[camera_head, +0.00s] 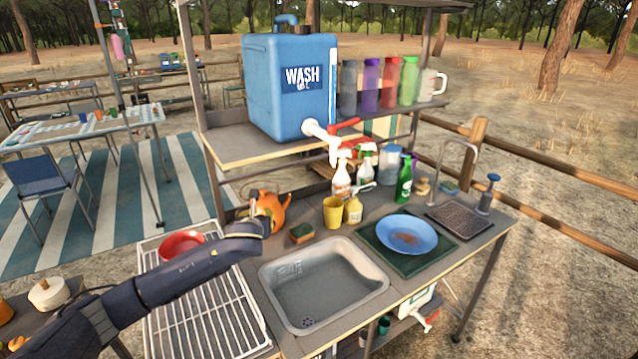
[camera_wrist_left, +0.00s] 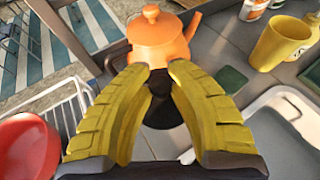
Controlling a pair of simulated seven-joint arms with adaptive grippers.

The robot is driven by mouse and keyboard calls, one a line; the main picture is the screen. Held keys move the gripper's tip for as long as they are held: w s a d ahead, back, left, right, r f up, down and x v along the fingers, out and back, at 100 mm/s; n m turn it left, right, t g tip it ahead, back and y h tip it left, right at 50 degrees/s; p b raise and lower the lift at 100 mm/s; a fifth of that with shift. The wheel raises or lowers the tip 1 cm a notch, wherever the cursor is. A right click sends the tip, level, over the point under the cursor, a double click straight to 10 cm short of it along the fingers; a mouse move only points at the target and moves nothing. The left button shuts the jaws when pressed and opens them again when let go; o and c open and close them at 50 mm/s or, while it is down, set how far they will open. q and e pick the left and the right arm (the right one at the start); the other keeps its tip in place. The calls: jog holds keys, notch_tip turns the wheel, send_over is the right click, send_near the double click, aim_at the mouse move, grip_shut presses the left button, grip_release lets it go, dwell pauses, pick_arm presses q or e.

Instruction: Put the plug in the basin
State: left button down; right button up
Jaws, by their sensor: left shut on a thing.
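The basin (camera_head: 325,285) is a grey sink set in the counter, empty, with a drain at its near left corner. Its rim also shows at the right of the left wrist view (camera_wrist_left: 262,115). My left gripper (camera_wrist_left: 159,78) has yellow fingers shut on the black plug (camera_wrist_left: 160,108), a dark round piece between the fingertips. In the head view the left gripper (camera_head: 256,216) is above the counter behind the basin's left corner, in front of the orange teapot (camera_head: 272,208). The plug is hard to make out there. My right gripper is not in view.
A wire dish rack (camera_head: 205,318) with a red bowl (camera_head: 181,244) stands left of the basin. A sponge (camera_head: 301,232), yellow cup (camera_head: 333,212) and bottles stand behind it. A blue plate (camera_head: 407,235) lies to the right. A blue water container (camera_head: 275,85) sits on the shelf above.

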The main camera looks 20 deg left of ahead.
pick_arm(q)
jog(key=shift+s+d+r, duration=0.25)
jog(key=shift+s+r, duration=0.1)
jog(key=shift+r, duration=0.15)
jog(key=shift+s+d+r, duration=0.2)
jog(key=shift+s+r, duration=0.1)
jog(key=shift+r, duration=0.2)
jog(key=s+d+r+m+h, duration=0.2)
jog(key=s+d+m+h, duration=0.1)
jog(key=s+d, duration=1.4)
jog(key=shift+s+d+m+t+h, duration=0.15)
jog(key=shift+d+m+t+h, duration=0.2)
jog(key=shift+d+h, duration=0.2)
jog(key=shift+a, duration=0.1)
